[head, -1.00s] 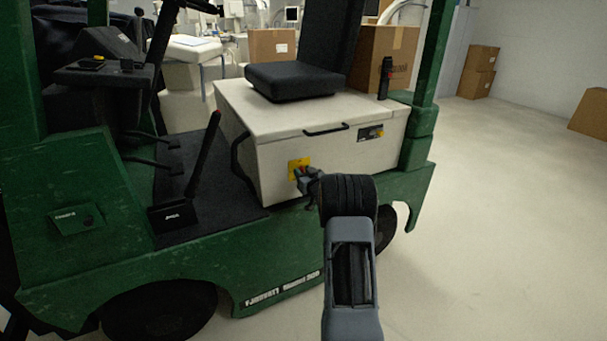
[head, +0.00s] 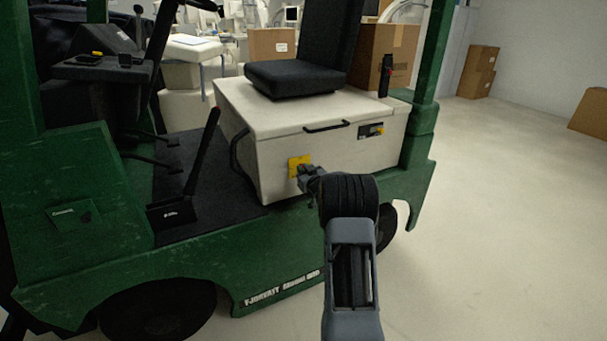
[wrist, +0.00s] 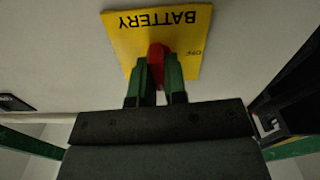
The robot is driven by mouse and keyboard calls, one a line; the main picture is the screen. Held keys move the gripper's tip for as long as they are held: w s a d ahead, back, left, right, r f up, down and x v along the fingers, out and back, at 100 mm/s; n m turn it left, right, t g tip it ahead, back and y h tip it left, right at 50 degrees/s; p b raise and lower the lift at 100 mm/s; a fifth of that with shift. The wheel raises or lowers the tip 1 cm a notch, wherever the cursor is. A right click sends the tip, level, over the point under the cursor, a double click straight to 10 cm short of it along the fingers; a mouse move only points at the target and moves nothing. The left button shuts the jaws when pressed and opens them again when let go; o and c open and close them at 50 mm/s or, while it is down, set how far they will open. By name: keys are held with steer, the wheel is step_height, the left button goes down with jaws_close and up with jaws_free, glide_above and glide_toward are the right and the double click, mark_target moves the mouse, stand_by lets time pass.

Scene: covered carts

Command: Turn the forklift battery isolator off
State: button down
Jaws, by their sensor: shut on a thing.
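The battery isolator is a yellow plate (head: 299,166) on the front face of the forklift's white box (head: 285,150). In the wrist view the plate (wrist: 125,35) reads BATTERY, with OFF in small letters to the right, both upside down. A red isolator handle (wrist: 157,56) stands at the plate's middle. My gripper (wrist: 158,75) has its two green-sided fingers on either side of the red handle and is shut on it. In the head view my gripper (head: 303,178) is at the plate's lower right and hides the handle.
The green forklift (head: 110,215) has a black seat (head: 295,78) on the white box and a black lever (head: 202,152) left of it. Cardboard boxes (head: 478,72) stand behind. Pale floor (head: 500,220) to the right is clear.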

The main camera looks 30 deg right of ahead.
steer(key=n+b, duration=0.4)
steer(key=b, duration=0.1)
steer(key=shift+a+f+n, duration=0.1)
steer(key=shift+f+n, duration=0.2)
steer(key=n+b, duration=0.3)
steer(key=shift+n+b, duration=0.3)
steer(key=shift+b, duration=0.1)
steer(key=n+b, duration=0.4)
steer(key=shift+a, duration=0.1)
steer(key=shift+n+b, duration=1.65)
steer(key=shift+n, duration=0.55)
steer(key=shift+r, duration=0.1)
steer(key=c, duration=1.2)
jaws_free()
steer(key=shift+o, duration=0.2)
